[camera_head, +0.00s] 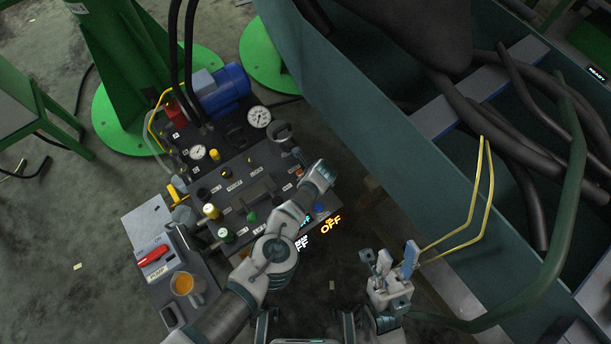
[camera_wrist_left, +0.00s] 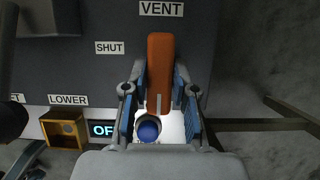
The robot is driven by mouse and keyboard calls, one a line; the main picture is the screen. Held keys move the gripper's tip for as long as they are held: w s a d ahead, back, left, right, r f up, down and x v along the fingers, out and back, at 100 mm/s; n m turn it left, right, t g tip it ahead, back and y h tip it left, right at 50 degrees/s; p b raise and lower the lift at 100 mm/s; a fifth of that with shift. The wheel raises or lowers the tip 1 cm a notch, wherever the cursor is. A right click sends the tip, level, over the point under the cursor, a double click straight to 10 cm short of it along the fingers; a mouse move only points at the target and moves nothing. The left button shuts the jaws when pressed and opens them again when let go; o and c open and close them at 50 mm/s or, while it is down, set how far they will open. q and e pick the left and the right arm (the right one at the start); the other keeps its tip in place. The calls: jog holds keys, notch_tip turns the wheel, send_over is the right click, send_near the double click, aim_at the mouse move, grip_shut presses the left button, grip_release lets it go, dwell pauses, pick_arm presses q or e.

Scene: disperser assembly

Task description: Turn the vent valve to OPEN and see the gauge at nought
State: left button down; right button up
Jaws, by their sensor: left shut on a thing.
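The vent valve's orange lever (camera_wrist_left: 160,70) stands lengthwise under the VENT label in the left wrist view, right of the SHUT label. My left gripper (camera_wrist_left: 160,105) is shut on it, with one blue-padded finger on each side. In the head view my left gripper (camera_head: 318,178) is at the panel's right edge and its hand hides most of the lever. A large white-faced gauge (camera_head: 258,117) and a smaller gauge (camera_head: 197,152) stand on the panel; their needles are too small to read. My right gripper (camera_head: 390,262) is open, away from the panel.
The control panel (camera_head: 235,170) carries knobs and a blue motor (camera_head: 222,90). A dark green trough (camera_head: 350,130) with hoses and yellow bent rods (camera_head: 478,200) lie right.

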pick_arm(q)
jog(key=shift+s+d+f, duration=0.15)
jog(key=shift+d, duration=0.15)
jog(key=c, duration=1.2)
grip_release()
jog(key=shift+o, duration=1.4)
jog(key=shift+w+a, duration=0.15)
jog(key=shift+w, duration=0.05)
